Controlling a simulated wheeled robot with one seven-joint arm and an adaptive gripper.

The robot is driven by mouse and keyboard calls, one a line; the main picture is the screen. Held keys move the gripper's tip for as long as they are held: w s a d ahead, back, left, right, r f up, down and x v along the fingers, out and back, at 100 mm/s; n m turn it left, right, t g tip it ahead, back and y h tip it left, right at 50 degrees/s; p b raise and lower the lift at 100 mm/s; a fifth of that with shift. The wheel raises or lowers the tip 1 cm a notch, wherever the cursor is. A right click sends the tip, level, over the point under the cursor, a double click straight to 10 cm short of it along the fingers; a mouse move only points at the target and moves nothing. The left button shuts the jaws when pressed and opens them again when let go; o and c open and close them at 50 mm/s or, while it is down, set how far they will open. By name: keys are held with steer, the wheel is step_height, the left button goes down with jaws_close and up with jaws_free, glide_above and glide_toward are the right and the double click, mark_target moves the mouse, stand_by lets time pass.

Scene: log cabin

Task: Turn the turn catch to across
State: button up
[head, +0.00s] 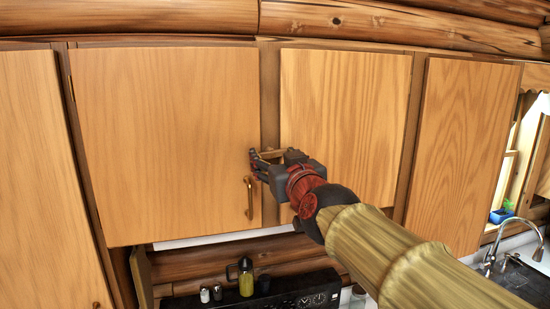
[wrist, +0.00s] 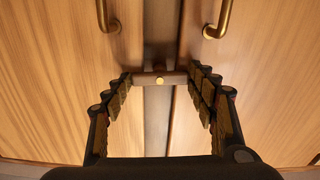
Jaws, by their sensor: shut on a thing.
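The turn catch (wrist: 146,79) is a small brown bar with a round brass pivot at its middle. In the wrist view it lies level, across the dark strip between two wooden cupboard doors. My gripper (wrist: 160,78) is shut on the catch, with a fingertip at each end of the bar. In the head view my gripper (head: 264,164) is at the strip between the doors, reaching in from the lower right. There its fingers largely hide the catch.
The left door (head: 165,140) and right door (head: 345,110) look closed. A brass handle (head: 249,198) hangs just below my gripper; the wrist view shows two handles, left (wrist: 107,15) and right (wrist: 218,18). Below are a yellow bottle (head: 246,277) and two shakers.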

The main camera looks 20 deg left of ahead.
steer(key=c, duration=0.4)
steer(key=shift+m, duration=0.6)
steer(key=o, duration=1.2)
steer(key=v, duration=1.2)
steer(key=shift+f, duration=0.1)
